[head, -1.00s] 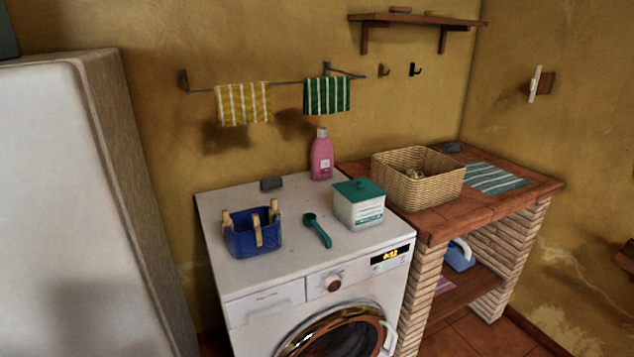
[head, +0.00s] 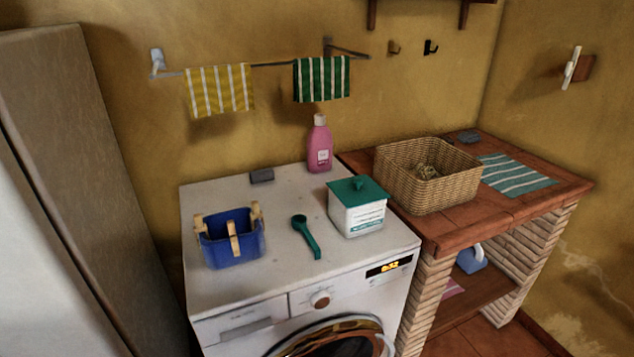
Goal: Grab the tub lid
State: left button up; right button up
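The tub stands at the right side of the washing machine top (head: 275,275). Neither of my grippers shows in the head view.
A green scoop (head: 306,237) lies just left of the tub. A blue peg basket (head: 231,243), a grey block (head: 262,176) and a pink bottle (head: 319,148) also stand on the machine. A wicker basket (head: 428,189) is on the brick counter (head: 470,228) to the right.

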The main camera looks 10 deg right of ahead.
aim_at(355, 192)
jog(key=i+l+u, duration=0.4)
jog(key=l+u, duration=0.2)
jog(key=i+l+u, duration=0.1)
jog(key=l+u, duration=0.2)
jog(key=l, duration=0.2)
